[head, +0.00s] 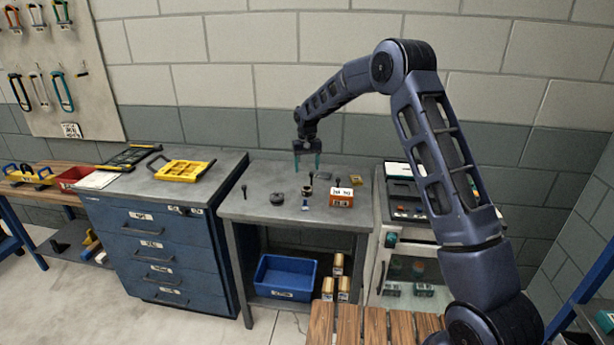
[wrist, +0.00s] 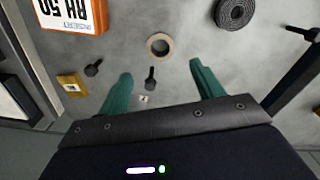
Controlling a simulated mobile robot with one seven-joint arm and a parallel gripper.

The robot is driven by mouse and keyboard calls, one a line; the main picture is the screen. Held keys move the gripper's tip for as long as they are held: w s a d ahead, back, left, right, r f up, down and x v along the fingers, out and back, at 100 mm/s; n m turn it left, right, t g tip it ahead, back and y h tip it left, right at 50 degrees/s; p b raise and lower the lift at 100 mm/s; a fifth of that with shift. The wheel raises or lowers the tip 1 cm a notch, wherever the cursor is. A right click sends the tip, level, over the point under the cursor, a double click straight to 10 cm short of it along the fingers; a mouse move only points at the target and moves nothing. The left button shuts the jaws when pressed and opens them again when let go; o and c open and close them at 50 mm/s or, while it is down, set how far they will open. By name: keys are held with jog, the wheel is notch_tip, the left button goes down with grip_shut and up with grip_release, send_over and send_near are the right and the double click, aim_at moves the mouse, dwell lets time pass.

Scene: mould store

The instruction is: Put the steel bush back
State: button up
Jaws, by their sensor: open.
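A short ring with a pale tan rim and open centre (wrist: 159,45) lies on the grey bench top; it looks like the steel bush, though its material is hard to tell. In the head view it is a small dark-looking ring (head: 307,190) near the middle of the bench. My gripper (head: 308,168) points down over the back of the bench, with its green fingers apart and nothing between them. In the wrist view the ring lies just beyond the gap between the fingertips (wrist: 161,70), apart from both.
An orange box (head: 341,199), a black coil (head: 277,198), a dark bolt (head: 244,190) and a small yellow box (wrist: 72,84) share the bench (head: 250,207). A blue bin (head: 286,277) stands below; a blue drawer cabinet (head: 160,250) is left.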

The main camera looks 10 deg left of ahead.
jog(key=shift+r, duration=0.8)
jog(key=s+d+r+m+t, duration=0.1)
jog(key=s+d+r, duration=0.5)
jog(key=d, duration=0.4)
jog(key=s+d+r+t, duration=0.1)
jog(key=s+d+r, duration=0.3)
jog(key=d+r, duration=0.55)
jog(key=s+d+r+m, duration=0.1)
jog(key=s+d+r, duration=0.5)
jog(key=d, duration=0.4)
jog(key=s+d+m+t, duration=0.1)
jog(key=s+d, duration=0.7)
jog(key=s, duration=0.5)
jog(key=s+d+m+t, duration=0.1)
jog(key=s+d, duration=0.7)
jog(key=s, duration=0.5)
jog(key=shift+f+t, duration=0.3)
jog(key=shift+f, duration=0.15)
jog(key=shift+o, duration=0.4)
jog(key=shift+s+d+f, duration=0.2)
jog(key=shift+s+f, duration=0.05)
jog(key=shift+s, duration=0.25)
